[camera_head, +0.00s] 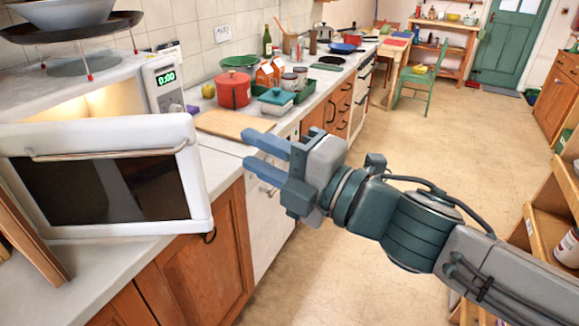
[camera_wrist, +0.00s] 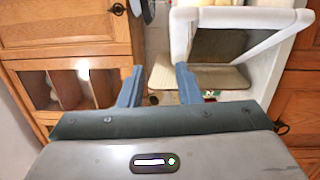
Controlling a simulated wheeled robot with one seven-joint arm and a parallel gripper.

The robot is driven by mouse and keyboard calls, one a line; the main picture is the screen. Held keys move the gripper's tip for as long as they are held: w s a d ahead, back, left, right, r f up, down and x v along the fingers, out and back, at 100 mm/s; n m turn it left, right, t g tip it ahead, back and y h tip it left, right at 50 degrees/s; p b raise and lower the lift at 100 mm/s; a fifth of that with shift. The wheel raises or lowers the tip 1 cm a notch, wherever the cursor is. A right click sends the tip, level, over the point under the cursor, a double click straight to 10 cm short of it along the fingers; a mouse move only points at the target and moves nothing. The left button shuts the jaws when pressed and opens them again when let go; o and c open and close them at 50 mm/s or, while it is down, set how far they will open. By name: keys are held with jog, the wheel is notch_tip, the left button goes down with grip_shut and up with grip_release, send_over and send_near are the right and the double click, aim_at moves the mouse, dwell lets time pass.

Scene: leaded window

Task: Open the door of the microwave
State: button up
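The microwave (camera_head: 100,62) stands on the counter at the left in the head view. Its white door (camera_head: 199,190) with a dark window is swung open towards the camera, and light shows from the cavity (camera_head: 90,103) behind it. A thin bar handle (camera_head: 105,155) runs across the upper part of the door. My gripper (camera_head: 248,150) is to the right of the door, apart from it. Its two blue fingers are spread with nothing between them. The wrist view also shows the open gripper (camera_wrist: 158,78); I cannot tell whether the white-framed panel (camera_wrist: 240,18) there is the microwave door.
A wooden board (camera_head: 232,124), a red pot (camera_head: 233,90) and a teal-lidded dish (camera_head: 275,100) are on the counter beyond my gripper. Dark pans (camera_head: 75,27) are above the microwave. Shelves (camera_head: 545,225) stand at the right. The floor (camera_head: 420,150) between is clear.

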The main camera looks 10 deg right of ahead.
jog(key=b+v, duration=0.1)
jog(key=v, duration=0.5)
jog(key=shift+w+d, duration=0.25)
jog(key=shift+f, duration=0.1)
dwell(0.3)
